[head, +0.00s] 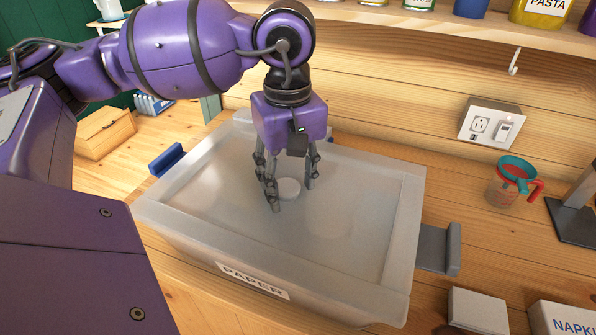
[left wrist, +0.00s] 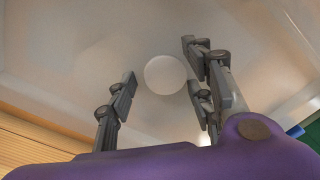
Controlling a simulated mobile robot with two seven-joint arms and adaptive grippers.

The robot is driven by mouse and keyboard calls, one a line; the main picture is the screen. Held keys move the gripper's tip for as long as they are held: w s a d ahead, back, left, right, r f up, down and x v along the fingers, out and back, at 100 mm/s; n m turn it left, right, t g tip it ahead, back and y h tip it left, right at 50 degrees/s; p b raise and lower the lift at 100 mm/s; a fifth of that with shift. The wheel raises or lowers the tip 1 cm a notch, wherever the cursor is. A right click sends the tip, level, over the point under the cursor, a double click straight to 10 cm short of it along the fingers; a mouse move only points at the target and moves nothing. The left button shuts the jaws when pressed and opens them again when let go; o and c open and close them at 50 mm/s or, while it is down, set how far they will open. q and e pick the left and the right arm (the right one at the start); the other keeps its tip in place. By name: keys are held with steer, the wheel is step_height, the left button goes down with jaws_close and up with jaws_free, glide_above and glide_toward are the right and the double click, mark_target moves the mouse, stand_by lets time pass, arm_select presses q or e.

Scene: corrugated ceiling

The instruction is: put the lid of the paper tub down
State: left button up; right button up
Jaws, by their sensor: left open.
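The paper tub (head: 330,302) is a large translucent bin with a "PAPER" label on its front, standing on the wooden counter. Its pale lid (head: 345,225) lies flat across the top, within the tub's rim as far as I can see. A round whitish knob (head: 289,189) sits near the lid's middle; it also shows in the left wrist view (left wrist: 165,75). My left gripper (head: 291,193) points down at the knob. Its fingers are open on either side of the knob, with visible gaps in the left wrist view. My right gripper is not in view.
A blue handle (head: 166,160) and a grey handle (head: 440,248) stick out at the tub's sides. A measuring cup with a teal funnel (head: 512,180) stands to the right. A napkin box (head: 562,318) is at front right. A shelf (head: 420,22) with jars runs above.

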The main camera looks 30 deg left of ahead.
mark_target(291, 210)
arm_select(q)
jaws_close()
steer(key=shift+r, duration=0.15)
steer(key=shift+w+r, duration=0.1)
steer(key=shift+r, duration=0.15)
step_height(291, 210, up, 2)
steer(key=shift+w+r, duration=0.1)
steer(key=s+d+r, duration=0.8)
steer(key=s+r, duration=0.2)
steer(key=s, duration=0.1)
steer(key=shift+s, duration=0.4)
